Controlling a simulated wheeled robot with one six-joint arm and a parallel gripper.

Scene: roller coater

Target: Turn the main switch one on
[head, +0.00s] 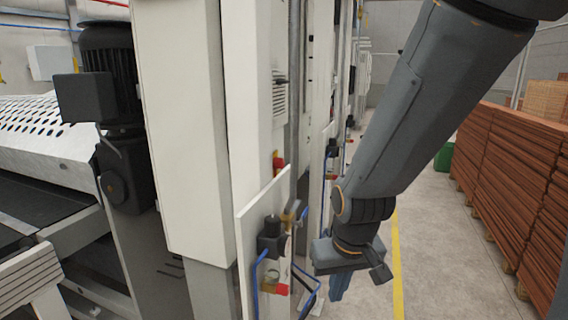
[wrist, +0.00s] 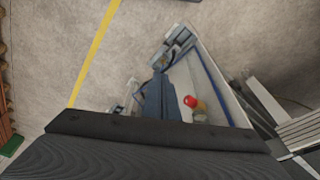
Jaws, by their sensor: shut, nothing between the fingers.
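A red and yellow switch (head: 278,166) sits on the side of the pale machine cabinet, partly hidden behind the edge of a white panel. I cannot tell from its face which way it is turned. A second red part with brass (head: 275,288) is low on the white panel, among valve fittings. The wrist view shows a red knob (wrist: 190,101) with yellow under it; I cannot tell which red part it is. My gripper (head: 338,288) points down to the right of the panel, shut and empty, apart from the switch.
The white panel (head: 250,225) carries a black valve (head: 271,238) and blue hoses, and stands out from the cabinet. A perforated conveyor cover (head: 50,128) is at left. Stacks of brown boards (head: 500,170) stand at right. The floor by the yellow line (head: 397,260) is clear.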

